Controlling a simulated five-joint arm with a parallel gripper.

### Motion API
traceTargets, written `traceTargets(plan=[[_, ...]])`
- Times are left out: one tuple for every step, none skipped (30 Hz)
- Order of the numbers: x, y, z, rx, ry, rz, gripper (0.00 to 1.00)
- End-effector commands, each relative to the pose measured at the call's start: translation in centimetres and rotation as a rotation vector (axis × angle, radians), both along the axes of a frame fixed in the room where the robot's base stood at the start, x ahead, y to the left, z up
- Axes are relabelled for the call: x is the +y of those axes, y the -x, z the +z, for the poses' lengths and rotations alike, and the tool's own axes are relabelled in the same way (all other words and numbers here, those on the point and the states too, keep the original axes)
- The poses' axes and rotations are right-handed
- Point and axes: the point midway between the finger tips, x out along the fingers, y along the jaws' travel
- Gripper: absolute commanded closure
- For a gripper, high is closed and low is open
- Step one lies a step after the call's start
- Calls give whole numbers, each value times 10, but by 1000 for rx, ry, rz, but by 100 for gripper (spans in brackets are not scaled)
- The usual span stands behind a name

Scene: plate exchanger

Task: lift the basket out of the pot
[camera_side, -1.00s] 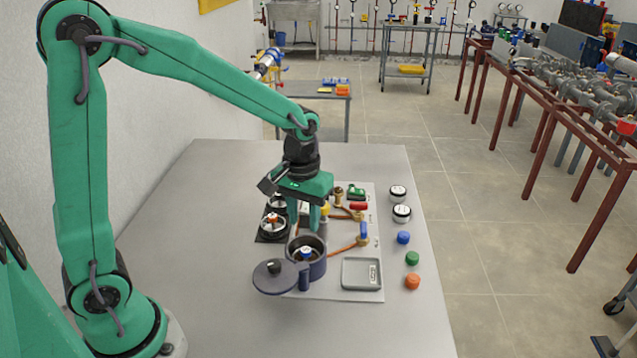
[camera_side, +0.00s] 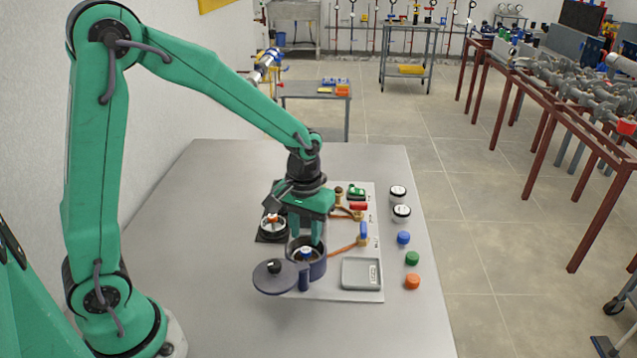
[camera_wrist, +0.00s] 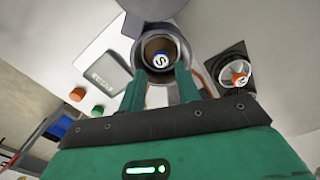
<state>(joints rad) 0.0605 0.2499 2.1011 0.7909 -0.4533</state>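The dark blue pot (camera_side: 318,270) stands on the light board with its lid (camera_side: 270,281) swung open to the left. Inside it is the basket's blue knob with a white top (camera_side: 305,253). The knob also shows in the wrist view (camera_wrist: 160,60), marked with an S, inside the round pot rim (camera_wrist: 141,48). The rest of the basket is mostly hidden in the dark pot. My gripper (camera_side: 305,241) is above the pot, pointing down. In the wrist view my gripper (camera_wrist: 162,77) has its two green fingers apart with nothing between them; the knob appears just beyond the fingertips.
A burner with a red-topped knob (camera_side: 271,222) is behind the pot. A grey tray (camera_side: 361,274) is right of it, and a hose with a blue-handled valve (camera_side: 364,232) runs close by. Blue, green and orange buttons (camera_side: 412,281) line the right. The table's left side is clear.

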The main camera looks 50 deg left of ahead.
Motion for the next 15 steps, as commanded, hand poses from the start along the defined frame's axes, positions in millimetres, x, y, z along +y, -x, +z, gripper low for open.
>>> traceTargets(plan=[[0,1,-5,2,0,0,67],[0,1,-7,2,0,0,67],[0,2,-12,3,0,0,67],[0,2,-15,3,0,0,67],[0,3,-19,4,0,0,67],[0,4,-24,4,0,0,67],[0,4,-28,3,0,0,67],[0,3,-31,3,0,0,67],[0,3,-35,3,0,0,67],[0,3,-37,2,0,0,67],[0,3,-40,2,0,0,67],[0,3,-42,2,0,0,67],[0,3,-44,1,-1,0,67],[0,3,-45,1,0,0,67],[0,3,-46,0,0,0,67]])
